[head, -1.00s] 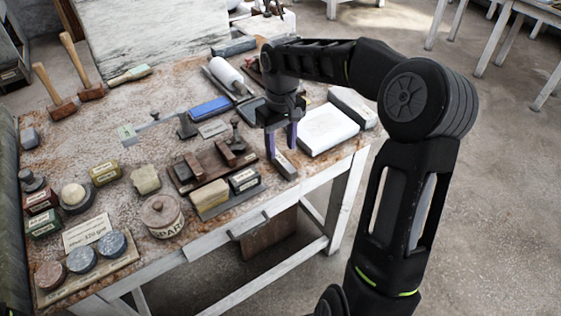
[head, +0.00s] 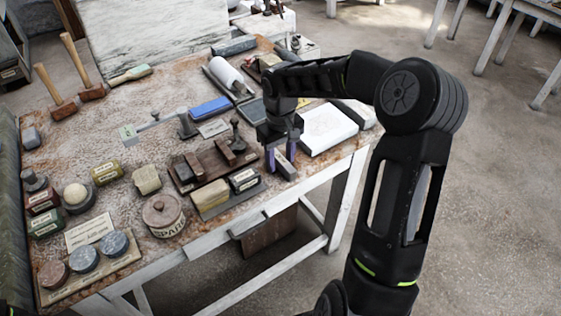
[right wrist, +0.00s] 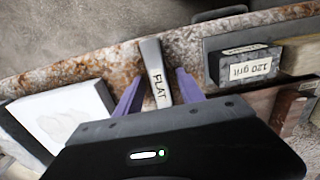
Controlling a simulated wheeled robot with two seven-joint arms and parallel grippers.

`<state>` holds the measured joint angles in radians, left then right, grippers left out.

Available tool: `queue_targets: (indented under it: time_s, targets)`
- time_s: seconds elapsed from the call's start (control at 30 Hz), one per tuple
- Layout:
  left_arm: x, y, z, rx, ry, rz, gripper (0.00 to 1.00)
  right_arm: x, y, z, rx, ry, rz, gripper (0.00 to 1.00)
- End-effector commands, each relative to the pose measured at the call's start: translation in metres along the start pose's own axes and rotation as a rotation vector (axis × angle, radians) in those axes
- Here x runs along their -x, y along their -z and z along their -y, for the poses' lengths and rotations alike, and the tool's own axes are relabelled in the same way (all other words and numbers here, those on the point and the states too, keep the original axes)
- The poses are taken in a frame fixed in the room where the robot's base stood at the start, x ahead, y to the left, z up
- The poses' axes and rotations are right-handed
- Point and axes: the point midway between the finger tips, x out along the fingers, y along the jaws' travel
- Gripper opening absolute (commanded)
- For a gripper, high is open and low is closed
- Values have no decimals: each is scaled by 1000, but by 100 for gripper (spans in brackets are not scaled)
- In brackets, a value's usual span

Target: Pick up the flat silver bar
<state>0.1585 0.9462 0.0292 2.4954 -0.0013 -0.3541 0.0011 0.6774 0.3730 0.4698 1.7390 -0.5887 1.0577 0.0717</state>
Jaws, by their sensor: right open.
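The flat silver bar (right wrist: 152,60) lies on the worktable near its front edge and carries a label reading "FLAT". In the right wrist view it runs between the two purple fingers of my right gripper (right wrist: 159,92). The gripper is open, with one finger on each side of the bar. In the head view the right gripper (head: 280,163) points down over the bar (head: 286,171), whose front part shows; the rest is hidden by the gripper. My left gripper is in neither view.
A white pad (head: 327,129) lies right of the gripper. A tray with sanding blocks, one labelled "120 grit" (right wrist: 250,70), is close on the other side. The table's front edge (head: 335,165) is near. A lidded pot (head: 163,213) stands further left.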

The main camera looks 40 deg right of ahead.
Motion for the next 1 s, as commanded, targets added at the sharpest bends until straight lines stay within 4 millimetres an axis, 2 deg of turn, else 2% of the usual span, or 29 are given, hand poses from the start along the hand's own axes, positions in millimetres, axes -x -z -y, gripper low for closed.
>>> queue_targets:
  time_s: [0.17, 0.7, 1.0]
  targets:
    - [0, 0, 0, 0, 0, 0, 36, 0, 0, 0, 0, 0, 0, 45]
    - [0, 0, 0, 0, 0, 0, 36, 0, 0, 0, 0, 0, 0, 1]
    - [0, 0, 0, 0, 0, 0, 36, 0, 0, 0, 0, 0, 0, 0]
